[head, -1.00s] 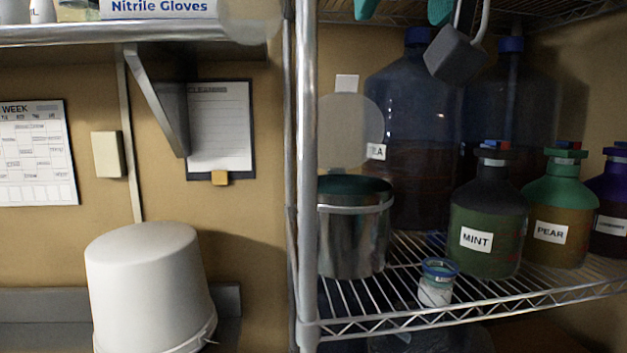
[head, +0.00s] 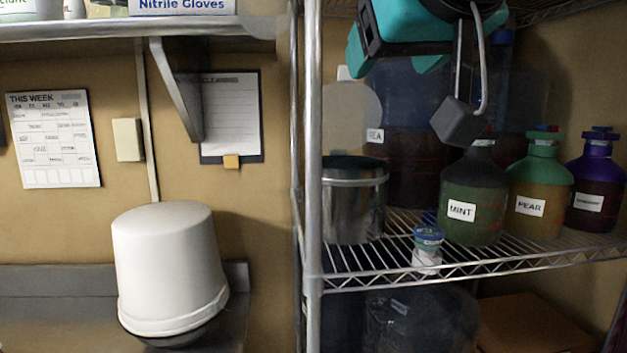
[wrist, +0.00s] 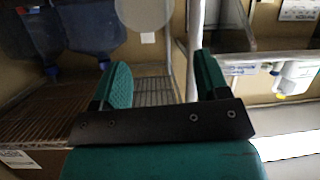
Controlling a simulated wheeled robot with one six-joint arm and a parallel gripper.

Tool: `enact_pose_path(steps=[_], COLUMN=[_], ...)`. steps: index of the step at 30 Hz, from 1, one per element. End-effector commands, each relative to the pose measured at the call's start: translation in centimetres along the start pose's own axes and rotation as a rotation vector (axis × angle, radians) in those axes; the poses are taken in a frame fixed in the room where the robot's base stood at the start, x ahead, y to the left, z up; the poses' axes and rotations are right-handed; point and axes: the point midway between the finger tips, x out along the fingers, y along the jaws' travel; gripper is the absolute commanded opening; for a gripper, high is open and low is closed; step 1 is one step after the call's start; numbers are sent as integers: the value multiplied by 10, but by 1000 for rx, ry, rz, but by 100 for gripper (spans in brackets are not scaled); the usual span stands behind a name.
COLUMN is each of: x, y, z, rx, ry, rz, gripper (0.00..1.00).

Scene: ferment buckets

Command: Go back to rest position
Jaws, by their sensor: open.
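My gripper (wrist: 158,85) shows in the wrist view with its two teal fingers spread apart and nothing between them. In the head view part of my teal and black arm (head: 425,30) hangs at the top, in front of the wire shelf and the large blue carboys. A dark grey block on a bent metal rod hangs below it, in front of the mint bottle's upper part. The fingertips do not show clearly in the head view.
The wire shelf (head: 400,280) holds a metal pot (head: 355,205), a small blue-lidded jar (head: 427,250), and mint (head: 470,205), pear (head: 538,200) and purple-capped (head: 597,185) bottles. A shelf post (head: 313,150) stands left of them. An upturned white bucket (head: 170,260) sits on the counter.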

Motion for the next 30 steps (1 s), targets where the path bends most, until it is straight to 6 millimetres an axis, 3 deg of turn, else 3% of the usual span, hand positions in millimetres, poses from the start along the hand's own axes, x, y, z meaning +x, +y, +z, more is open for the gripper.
enact_pose_path(steps=[5, 8, 11, 12, 15, 19, 21, 24, 30], x=[33, 50, 63, 66, 59, 32, 16, -1, -10], y=[-1, 0, 4, 6, 10, 8, 4, -1, -5], z=[57, 102, 164, 194, 272, 347, 373, 393, 400], rx=[-83, -130, -167, -177, -175, -132, -104, -74, -62], ry=[-122, -224, -369, -441, -631, -832, -906, -968, -996], rz=[-53, -99, -164, -198, -299, -437, -501, -566, -601], gripper=[68, 68, 68, 68, 68, 68, 68, 68, 68])
